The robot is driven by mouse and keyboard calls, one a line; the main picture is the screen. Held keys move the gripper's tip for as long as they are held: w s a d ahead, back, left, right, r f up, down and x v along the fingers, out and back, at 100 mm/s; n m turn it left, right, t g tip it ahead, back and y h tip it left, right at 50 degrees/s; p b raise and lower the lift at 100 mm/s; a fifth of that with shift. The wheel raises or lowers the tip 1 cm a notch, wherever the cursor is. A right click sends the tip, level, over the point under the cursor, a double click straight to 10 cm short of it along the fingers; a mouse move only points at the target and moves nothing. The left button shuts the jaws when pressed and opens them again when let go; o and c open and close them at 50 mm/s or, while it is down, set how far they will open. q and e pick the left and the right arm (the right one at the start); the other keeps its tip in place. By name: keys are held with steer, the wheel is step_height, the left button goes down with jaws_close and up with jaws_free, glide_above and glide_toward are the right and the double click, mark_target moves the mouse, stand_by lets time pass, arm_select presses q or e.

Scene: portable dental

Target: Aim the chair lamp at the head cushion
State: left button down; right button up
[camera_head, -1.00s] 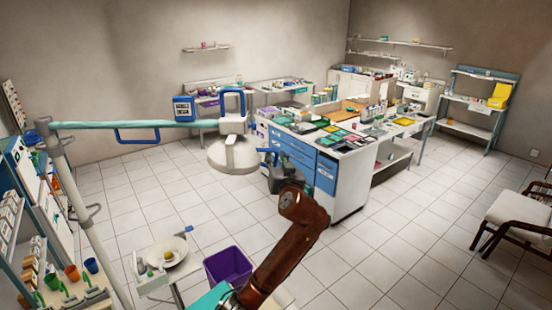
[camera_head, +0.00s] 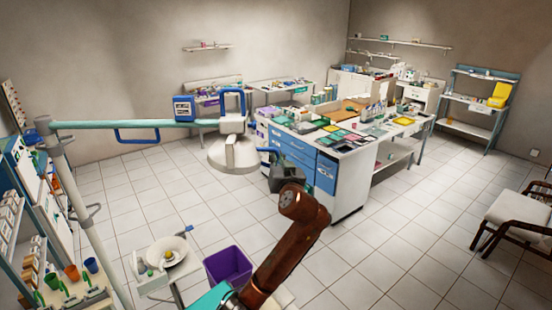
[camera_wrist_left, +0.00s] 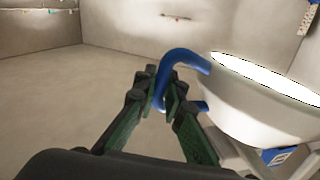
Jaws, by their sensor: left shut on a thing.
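The chair lamp's white head (camera_head: 232,155) hangs from the end of a teal arm (camera_head: 120,124). It also shows in the left wrist view (camera_wrist_left: 262,112), with its bright lit face tilted up there. A curved blue handle (camera_wrist_left: 185,57) sticks out from the side of the head. My left gripper (camera_wrist_left: 162,98) is shut on this handle, with its dark green fingers on either side. In the head view the left gripper (camera_head: 272,160) is at the right side of the lamp head. The head cushion cannot be made out for certain. My right gripper is not in view.
A blue-drawered cabinet (camera_head: 292,152) with a cluttered top stands close behind the left gripper. A purple bin (camera_head: 228,265) and a small tray stand with a white bowl (camera_head: 167,252) are below the lamp. A teal surface (camera_head: 211,298) shows at the bottom edge.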

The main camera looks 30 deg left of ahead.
arm_select(q)
steer(key=shift+d+r+n+p, duration=0.15)
steer(key=shift+r+n+p, duration=0.15)
steer(key=shift+r+n, duration=1.2)
steer(key=shift+r, duration=0.2)
steer(key=c, duration=2)
jaws_free()
steer(key=shift+w, duration=0.1)
steer(key=v, duration=1.2)
steer(key=shift+r, duration=0.25)
